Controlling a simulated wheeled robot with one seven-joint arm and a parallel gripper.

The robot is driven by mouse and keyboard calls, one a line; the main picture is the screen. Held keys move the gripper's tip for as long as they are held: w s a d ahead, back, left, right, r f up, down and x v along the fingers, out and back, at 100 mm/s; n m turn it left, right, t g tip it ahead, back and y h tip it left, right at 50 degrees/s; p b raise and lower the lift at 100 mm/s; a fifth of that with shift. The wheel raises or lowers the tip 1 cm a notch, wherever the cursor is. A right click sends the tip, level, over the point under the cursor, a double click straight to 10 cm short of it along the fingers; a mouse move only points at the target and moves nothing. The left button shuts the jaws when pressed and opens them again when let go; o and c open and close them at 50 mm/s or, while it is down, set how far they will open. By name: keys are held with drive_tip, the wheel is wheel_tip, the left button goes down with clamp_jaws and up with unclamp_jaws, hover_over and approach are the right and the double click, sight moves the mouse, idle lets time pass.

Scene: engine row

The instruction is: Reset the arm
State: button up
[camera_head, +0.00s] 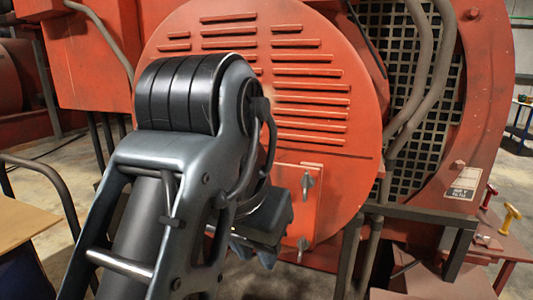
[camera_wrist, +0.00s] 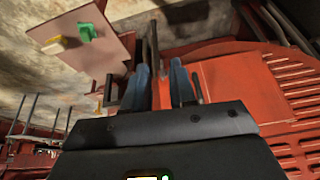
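My arm (camera_head: 190,120) is raised and bent in front of the red machine, covering part of its round louvered cover (camera_head: 310,90). My gripper (camera_head: 262,248) hangs at the lower right of the arm, close in front of the cover's lower part, partly hidden by the wrist. In the wrist view my gripper (camera_wrist: 161,75) shows two bluish fingers standing apart with a gap between them. Nothing is seen held between them. The red louvered cover (camera_wrist: 225,85) shows to the right of the fingers. I cannot tell whether the gripper touches anything.
A small panel with grey latches (camera_head: 306,188) is beside the gripper. Pipes (camera_head: 425,70) and a dark grille (camera_head: 395,40) stand to the right. A red and a yellow handle (camera_head: 510,216) are at far right. A tan board (camera_head: 22,222) and bent rail are at left.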

drive_tip(key=w+d+f+n+t+h, duration=0.1)
drive_tip(key=w+d+f+t+h, duration=0.2)
drive_tip(key=d, duration=0.5)
drive_tip(key=w+d+f+n+t+h, duration=0.1)
drive_tip(key=w+d+f+t, duration=0.25)
drive_tip(key=d, duration=0.45)
drive_tip(key=s+d+f+n+t+y, duration=0.1)
drive_tip(key=s+d+f+n+t, duration=0.25)
drive_tip(key=d+f+n, duration=0.4)
drive_tip(key=s+d+f+y, duration=0.1)
drive_tip(key=s+f+y, duration=0.15)
drive_tip(key=s, duration=0.35)
drive_tip(key=s+d+f+y+b, duration=0.1)
drive_tip(key=s+f, duration=0.2)
drive_tip(key=s, duration=0.4)
drive_tip(key=s+d+f+y, duration=0.1)
drive_tip(key=s+f, duration=0.2)
drive_tip(key=s, duration=0.3)
drive_tip(key=s+a+r+m, duration=0.1)
drive_tip(key=s+r+m, duration=0.1)
drive_tip(key=s, duration=0.6)
drive_tip(key=s+a+r+m, duration=0.2)
drive_tip(key=s, duration=0.7)
drive_tip(key=shift+s+a+r+t, duration=0.2)
drive_tip(key=shift+a+t, duration=0.1)
